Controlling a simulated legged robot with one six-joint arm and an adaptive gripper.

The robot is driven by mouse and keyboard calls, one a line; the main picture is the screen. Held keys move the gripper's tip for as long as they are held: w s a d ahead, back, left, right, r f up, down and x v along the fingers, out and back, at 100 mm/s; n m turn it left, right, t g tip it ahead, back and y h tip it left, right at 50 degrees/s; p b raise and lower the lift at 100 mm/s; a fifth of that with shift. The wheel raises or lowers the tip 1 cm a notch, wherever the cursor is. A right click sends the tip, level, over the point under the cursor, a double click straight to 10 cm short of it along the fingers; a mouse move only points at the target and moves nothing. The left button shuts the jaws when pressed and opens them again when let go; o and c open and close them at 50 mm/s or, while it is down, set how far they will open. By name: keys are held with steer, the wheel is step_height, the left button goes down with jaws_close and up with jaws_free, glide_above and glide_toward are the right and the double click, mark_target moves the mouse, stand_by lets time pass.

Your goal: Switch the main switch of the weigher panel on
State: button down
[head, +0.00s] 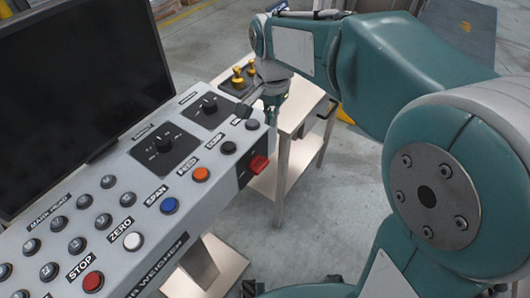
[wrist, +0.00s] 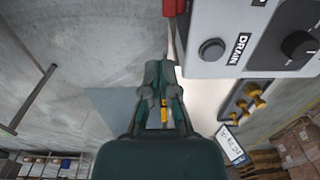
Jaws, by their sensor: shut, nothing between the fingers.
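The weigher panel (head: 160,185) is a light grey sloped console with a dark screen at its left. A red switch handle (head: 258,165) on a dark plate sits at the panel's right front edge; I take it as the main switch. A red part at the top of the wrist view (wrist: 173,8) seems to be the same handle. My gripper (head: 269,118) is shut and empty, beyond the panel's right end and apart from the red handle. In the wrist view my gripper (wrist: 162,68) points toward the red part, with a gap between them. The handle's exact setting is unclear.
Black dials (head: 163,143), a black DRAIN button (wrist: 211,49), an orange button (head: 200,174) and a blue button (head: 169,205) crowd the panel. A steel table (head: 297,112) with yellow-knobbed parts (head: 239,78) stands beyond. Open floor lies right of the panel.

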mark_target(266, 161)
steer(key=shift+w+a+f+m, duration=0.3)
steer(key=shift+w+a+f, duration=0.15)
steer(key=shift+w+a, duration=0.1)
step_height(266, 161, down, 14)
steer(key=shift+f, duration=0.1)
stand_by(0.4)
